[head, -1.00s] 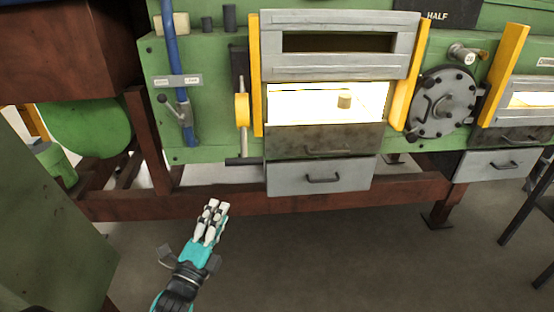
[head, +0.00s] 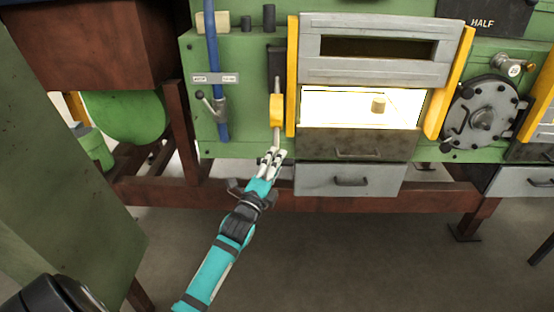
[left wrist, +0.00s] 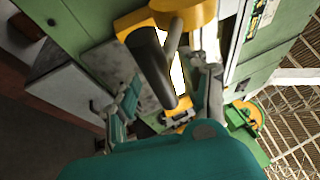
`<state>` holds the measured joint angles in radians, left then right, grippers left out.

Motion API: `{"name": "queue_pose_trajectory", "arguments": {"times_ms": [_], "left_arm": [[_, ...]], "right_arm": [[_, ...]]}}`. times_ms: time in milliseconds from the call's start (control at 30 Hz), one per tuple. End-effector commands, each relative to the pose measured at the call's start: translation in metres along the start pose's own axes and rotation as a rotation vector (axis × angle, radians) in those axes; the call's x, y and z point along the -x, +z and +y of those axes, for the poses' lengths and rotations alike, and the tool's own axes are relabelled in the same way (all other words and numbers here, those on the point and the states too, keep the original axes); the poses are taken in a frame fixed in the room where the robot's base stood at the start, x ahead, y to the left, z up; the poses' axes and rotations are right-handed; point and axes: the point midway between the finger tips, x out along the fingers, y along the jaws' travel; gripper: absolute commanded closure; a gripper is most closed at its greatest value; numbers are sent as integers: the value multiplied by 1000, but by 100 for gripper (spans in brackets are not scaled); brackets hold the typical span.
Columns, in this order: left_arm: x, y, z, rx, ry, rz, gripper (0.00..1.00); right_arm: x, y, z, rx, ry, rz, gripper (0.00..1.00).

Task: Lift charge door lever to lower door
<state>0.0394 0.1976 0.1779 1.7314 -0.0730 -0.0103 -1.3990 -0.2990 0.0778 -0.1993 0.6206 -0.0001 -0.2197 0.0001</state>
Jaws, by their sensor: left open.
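The charge door (head: 372,72), a grey panel with a dark slot, stands raised above a glowing opening. The lever is a thin rod with a yellow block (head: 276,107) in a slot left of the door. Its dark handle, at the rod's lower end, is mostly hidden by my gripper in the head view. In the left wrist view the dark handle (left wrist: 155,65) lies between my spread fingers, below the yellow block (left wrist: 185,12). My left gripper (head: 273,157) is open at the handle; contact cannot be told. My right gripper is out of view.
A small round billet (head: 378,105) sits in the glowing opening. A grey drawer front (head: 350,181) is below it, right of my gripper. A small ball-ended lever (head: 212,104) and blue pipe (head: 212,50) are to the left. A green cabinet (head: 60,170) stands near left.

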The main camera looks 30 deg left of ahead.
Motion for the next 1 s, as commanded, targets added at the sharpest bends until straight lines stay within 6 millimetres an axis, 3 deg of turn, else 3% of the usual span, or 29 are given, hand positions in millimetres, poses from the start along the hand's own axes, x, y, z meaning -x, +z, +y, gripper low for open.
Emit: {"name": "queue_pose_trajectory", "arguments": {"times_ms": [400, 733, 1000], "left_arm": [[-8, 0, 0, -1, 0, 0, 56], [-8, 0, 2, 0, 6, 0, 99], [-7, 0, 5, 2, 13, 0, 100]], "right_arm": [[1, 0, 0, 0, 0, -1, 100], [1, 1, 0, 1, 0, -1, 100], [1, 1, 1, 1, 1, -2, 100]]}}
